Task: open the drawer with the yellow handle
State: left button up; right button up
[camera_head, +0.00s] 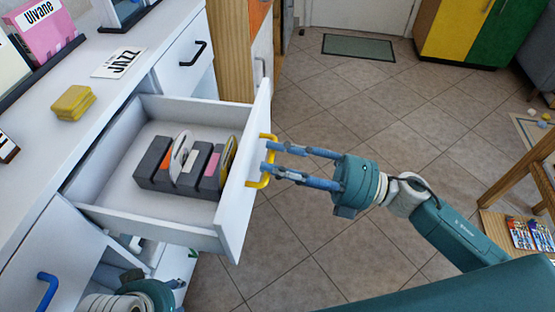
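The drawer with the yellow handle (264,178) stands pulled well out of the white cabinet, and its white front (240,190) faces right. Inside is a dark rack (153,165) with several discs or sleeves in slots. My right gripper (267,158) is at the yellow handle, its two blue fingers apart with their tips at the handle. Whether the fingers touch it, I cannot tell. My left gripper (172,284) is low at the bottom left, below the drawer, partly cut off by the frame, its fingers unclear.
Another drawer with a black handle (193,54) is shut behind. A blue handle (47,290) is at lower left. Yellow blocks (72,103) and a JAZZ card (118,63) lie on the counter. The tiled floor (380,110) is mostly clear; a wooden piece of furniture (520,170) stands right.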

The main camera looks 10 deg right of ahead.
jog(key=v, duration=1.2)
